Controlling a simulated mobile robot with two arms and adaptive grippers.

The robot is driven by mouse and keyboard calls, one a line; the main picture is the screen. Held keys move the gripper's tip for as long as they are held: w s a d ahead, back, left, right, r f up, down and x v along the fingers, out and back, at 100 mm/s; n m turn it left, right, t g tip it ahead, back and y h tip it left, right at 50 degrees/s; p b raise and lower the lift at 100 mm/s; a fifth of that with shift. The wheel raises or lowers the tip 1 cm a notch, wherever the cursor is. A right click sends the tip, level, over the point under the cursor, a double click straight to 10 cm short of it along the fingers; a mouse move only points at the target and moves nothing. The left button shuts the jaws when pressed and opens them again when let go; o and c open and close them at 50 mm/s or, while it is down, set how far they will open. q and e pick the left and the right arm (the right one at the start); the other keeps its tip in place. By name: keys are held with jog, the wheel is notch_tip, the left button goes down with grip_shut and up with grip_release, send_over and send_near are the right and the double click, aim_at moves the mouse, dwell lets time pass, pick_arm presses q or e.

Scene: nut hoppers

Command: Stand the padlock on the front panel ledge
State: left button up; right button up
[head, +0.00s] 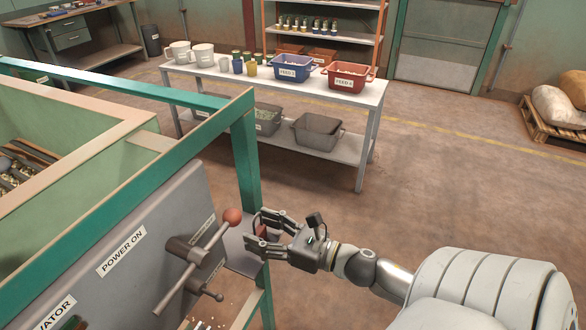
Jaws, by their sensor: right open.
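My right gripper (254,231) is open at the right end of the grey machine panel, beside the green frame post. A small red thing (262,232), which looks like the padlock, shows between its spread fingers. The fingers hide much of it, so I cannot tell its full shape or how it stands. The front panel ledge (241,256) is a grey plate just below the gripper, by the post; the padlock appears at its right edge. My left gripper is not in view.
A lever with a red knob (232,216) sticks out of the panel close left of the gripper. The green frame post (246,160) rises beside it. A white table (365,95) with mugs, a blue bin (294,69) and a red bin (348,76) stands behind.

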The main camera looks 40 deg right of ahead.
jog(key=b+v, duration=0.1)
jog(key=v, duration=0.9)
jog(key=shift+s+b, duration=0.35)
jog(key=shift+s, duration=0.05)
jog(key=shift+d, duration=0.15)
jog(key=d+f+m+g+h+p, duration=0.1)
jog(key=d+f+m+h, duration=0.2)
jog(key=f+m, duration=0.45)
jog(key=d+f+m+h, duration=0.35)
jog(key=f+m, duration=0.25)
jog(key=f, duration=0.2)
jog(key=s+f+m+g+h+p, duration=0.1)
jog(key=s+f+m+g, duration=0.1)
jog(key=f+m, duration=0.5)
jog(key=s+f+m+g+h+p, duration=0.1)
jog(key=s+f+m+g, duration=0.15)
jog(key=f, duration=0.75)
jog(key=s+a+f+m+g, duration=0.5)
jog(key=s+a+f+m, duration=0.2)
jog(key=s+f, duration=0.3)
jog(key=s+a+f+m+g+y+p, duration=0.1)
jog(key=s+a+f+m+g, duration=0.4)
jog(key=s+a+f+m, duration=0.3)
jog(key=s+f, duration=0.3)
jog(key=shift+s+a+p, duration=0.3)
jog(key=shift+s, duration=0.05)
